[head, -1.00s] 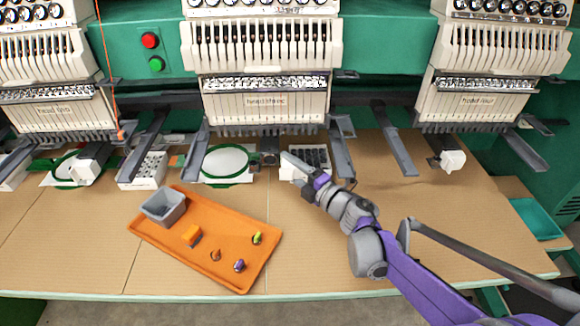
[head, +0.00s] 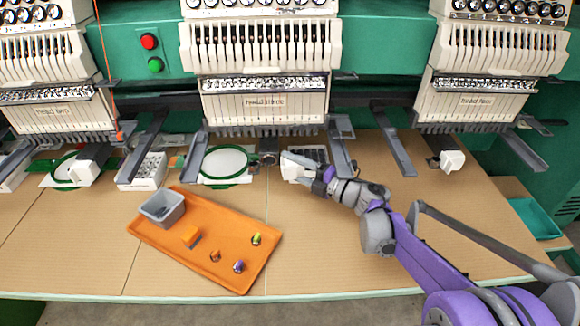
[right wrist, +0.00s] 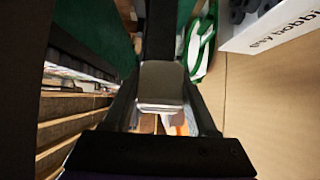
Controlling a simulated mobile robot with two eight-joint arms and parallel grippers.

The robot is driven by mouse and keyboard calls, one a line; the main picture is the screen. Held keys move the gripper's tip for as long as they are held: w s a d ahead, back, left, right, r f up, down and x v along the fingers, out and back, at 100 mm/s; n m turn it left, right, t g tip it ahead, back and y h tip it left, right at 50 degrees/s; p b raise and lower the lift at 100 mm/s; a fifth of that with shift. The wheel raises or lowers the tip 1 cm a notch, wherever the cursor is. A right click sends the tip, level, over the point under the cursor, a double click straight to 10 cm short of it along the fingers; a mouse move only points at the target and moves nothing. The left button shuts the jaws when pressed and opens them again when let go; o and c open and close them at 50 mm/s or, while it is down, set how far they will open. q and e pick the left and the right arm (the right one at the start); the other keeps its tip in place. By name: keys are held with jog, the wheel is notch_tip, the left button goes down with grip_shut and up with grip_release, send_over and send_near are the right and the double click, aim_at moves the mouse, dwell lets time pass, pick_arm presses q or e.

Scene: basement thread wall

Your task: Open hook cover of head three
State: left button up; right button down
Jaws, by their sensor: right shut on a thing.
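Head three (head: 265,105) is the middle embroidery head, with a green hoop (head: 225,162) under it on the left. My right gripper (head: 288,164) is low under its right side, between the hoop and a white box of dark bobbins (head: 312,154). In the right wrist view its fingers are shut on a grey, shiny block (right wrist: 160,86), which looks like the hook cover. In the head view the held part is too small and covered to make out. A small dark mechanism (head: 268,158) shows just left of the fingertips. My left gripper is not in view.
An orange tray (head: 150,233) with a grey bin (head: 162,207) and several small items lies at the front. Grey bracket arms (head: 341,155) flank the heads. A white block (head: 452,160) sits under head four. The table right of my arm is mostly clear.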

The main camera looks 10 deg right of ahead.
jog(key=shift+d+n+g+y, duration=0.1)
jog(key=shift+n+g+y, duration=0.2)
jog(key=shift+g+y, duration=0.15)
jog(key=c, duration=0.6)
grip_release()
jog(key=shift+o, duration=0.2)
jog(key=v, duration=1)
jog(key=shift+s+d, duration=0.3)
